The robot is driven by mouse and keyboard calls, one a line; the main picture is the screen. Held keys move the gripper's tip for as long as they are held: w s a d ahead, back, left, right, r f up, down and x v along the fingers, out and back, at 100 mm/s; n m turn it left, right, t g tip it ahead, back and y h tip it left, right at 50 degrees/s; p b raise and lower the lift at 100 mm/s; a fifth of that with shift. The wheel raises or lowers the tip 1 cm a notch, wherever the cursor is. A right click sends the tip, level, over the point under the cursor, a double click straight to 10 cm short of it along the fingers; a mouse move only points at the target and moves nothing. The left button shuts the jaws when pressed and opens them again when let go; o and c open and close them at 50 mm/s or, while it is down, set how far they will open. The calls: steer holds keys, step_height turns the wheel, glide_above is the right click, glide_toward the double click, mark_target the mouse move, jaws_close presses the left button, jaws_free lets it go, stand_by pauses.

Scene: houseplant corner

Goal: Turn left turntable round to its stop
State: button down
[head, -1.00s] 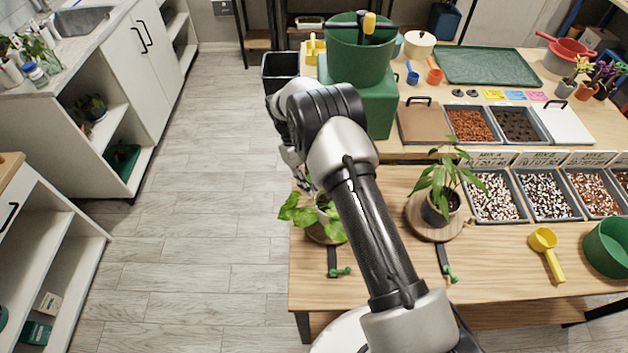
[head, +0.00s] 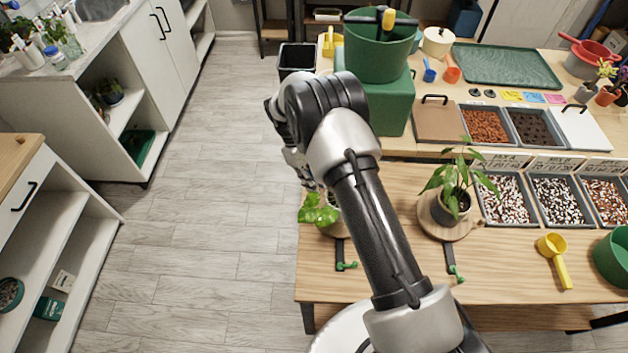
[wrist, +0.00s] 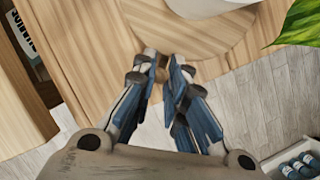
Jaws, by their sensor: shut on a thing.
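The left turntable (head: 335,231) is a round wooden disc near the left edge of the wooden bench, partly hidden behind my arm. A green leafy plant (head: 318,212) stands on it, its pot mostly hidden. In the wrist view the disc (wrist: 200,42) fills the top middle, with part of a pale pot (wrist: 197,5) and a leaf (wrist: 297,27). My gripper (wrist: 163,66) is shut at the disc's rim on a small brown peg, mostly covered by the fingertips. A black strip with a green end (head: 346,266) lies in front of the turntable.
A second wooden turntable (head: 437,228) with a potted plant (head: 457,200) stands to the right, with another green-ended strip (head: 455,272). A yellow scoop (head: 556,258) and trays of substrate (head: 505,198) lie farther right. A green box (head: 385,100) stands behind my arm. The floor at left is clear.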

steer(key=c, duration=1.6)
jaws_free()
steer(key=shift+r, duration=0.1)
steer(key=v, duration=1.1)
steer(key=shift+w+r, duration=0.2)
steer(key=shift+r, duration=0.15)
steer(key=shift+a, duration=0.1)
